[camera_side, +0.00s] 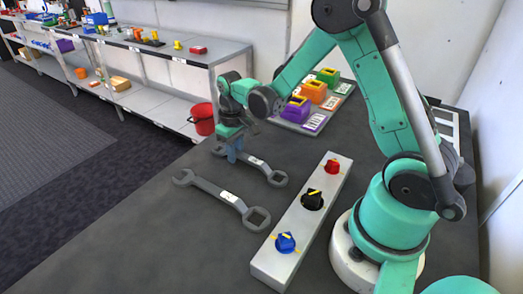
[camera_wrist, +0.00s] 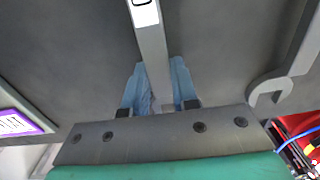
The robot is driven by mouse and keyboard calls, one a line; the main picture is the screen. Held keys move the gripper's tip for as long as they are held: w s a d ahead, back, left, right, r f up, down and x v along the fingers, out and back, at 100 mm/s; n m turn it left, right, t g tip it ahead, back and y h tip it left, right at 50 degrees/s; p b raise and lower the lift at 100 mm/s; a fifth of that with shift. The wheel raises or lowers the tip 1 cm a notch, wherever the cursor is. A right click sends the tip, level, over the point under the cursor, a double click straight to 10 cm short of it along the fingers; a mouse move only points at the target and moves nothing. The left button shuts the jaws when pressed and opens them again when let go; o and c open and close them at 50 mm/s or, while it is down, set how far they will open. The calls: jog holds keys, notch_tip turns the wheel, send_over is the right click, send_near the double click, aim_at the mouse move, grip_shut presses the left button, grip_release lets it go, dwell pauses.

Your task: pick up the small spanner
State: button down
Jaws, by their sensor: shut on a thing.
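The small spanner (camera_side: 256,162) is grey with a white label and lies low over the dark table, behind the larger one. My gripper (camera_side: 234,156) is shut on its shaft near the left end. In the wrist view the shaft (camera_wrist: 152,45) runs between the two blue fingertips (camera_wrist: 158,85), with its label at the top edge. The held end is partly hidden by my gripper. I cannot tell whether the spanner is clear of the table. The large spanner (camera_side: 222,195) lies nearer the side camera, and its open jaw (camera_wrist: 270,85) shows at right in the wrist view.
A pale box (camera_side: 300,222) with red, black and blue knobs stands right of the spanners. A tray with purple, orange and green blocks (camera_side: 314,93) is behind. A red bucket (camera_side: 203,121) and shelving (camera_side: 165,52) stand beyond the table. The table's front left is clear.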

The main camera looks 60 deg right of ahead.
jog(key=shift+r, duration=0.1)
notch_tip(320, 180, up, 20)
dwell(0.7)
jog(key=shift+s, duration=0.1)
dwell(0.3)
